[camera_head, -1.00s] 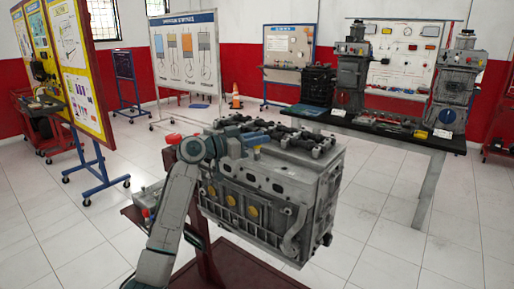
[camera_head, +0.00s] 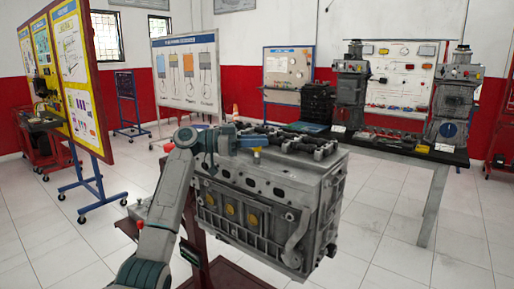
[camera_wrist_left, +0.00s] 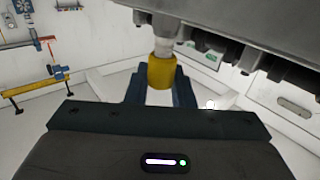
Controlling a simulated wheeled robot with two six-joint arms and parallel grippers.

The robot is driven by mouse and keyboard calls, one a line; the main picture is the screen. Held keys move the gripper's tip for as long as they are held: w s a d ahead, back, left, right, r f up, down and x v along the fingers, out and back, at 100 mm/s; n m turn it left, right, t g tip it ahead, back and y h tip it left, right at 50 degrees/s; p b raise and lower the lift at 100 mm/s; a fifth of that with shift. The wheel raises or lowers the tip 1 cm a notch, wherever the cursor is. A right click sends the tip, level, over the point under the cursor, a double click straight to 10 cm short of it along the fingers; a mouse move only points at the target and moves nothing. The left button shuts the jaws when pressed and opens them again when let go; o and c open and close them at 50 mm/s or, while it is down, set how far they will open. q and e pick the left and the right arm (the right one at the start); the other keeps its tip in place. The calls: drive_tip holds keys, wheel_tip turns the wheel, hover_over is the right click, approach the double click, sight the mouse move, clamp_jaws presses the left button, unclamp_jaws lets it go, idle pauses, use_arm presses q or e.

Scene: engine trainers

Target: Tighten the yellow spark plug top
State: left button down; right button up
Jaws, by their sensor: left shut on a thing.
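The yellow spark plug top (camera_head: 257,151) is a small spot at the tip of my left gripper (camera_head: 262,142), above the grey engine block (camera_head: 265,190). In the left wrist view the yellow top (camera_wrist_left: 161,72) is a short cylinder with a pale grey stem at one end. It sits between the dark blue fingers of my left gripper (camera_wrist_left: 160,90), which is shut on it. The engine (camera_wrist_left: 235,25) fills the upper right of that view. The contact between plug and engine is too small to make out. My right gripper is not in view.
The engine rests on a dark red stand (camera_head: 205,255). A black-topped bench (camera_head: 390,143) with other engine parts stands behind on the right. A yellow display board (camera_head: 75,80) is on the left. The white tiled floor (camera_head: 400,215) is clear on the right.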

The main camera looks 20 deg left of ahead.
use_arm(q)
drive_tip(key=m+g, duration=0.1)
drive_tip(key=g, duration=0.1)
drive_tip(key=shift+m+g+h+b, duration=0.3)
drive_tip(key=shift+m+g+b, duration=0.05)
drive_tip(key=shift+m+g, duration=0.85)
drive_tip(key=shift+g, duration=0.4)
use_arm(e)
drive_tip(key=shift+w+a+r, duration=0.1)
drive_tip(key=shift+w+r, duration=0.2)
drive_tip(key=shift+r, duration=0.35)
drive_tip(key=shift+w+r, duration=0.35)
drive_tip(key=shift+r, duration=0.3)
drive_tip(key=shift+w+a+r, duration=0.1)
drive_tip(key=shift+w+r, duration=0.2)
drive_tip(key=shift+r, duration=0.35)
use_arm(q)
drive_tip(key=c, duration=1.3)
unclamp_jaws()
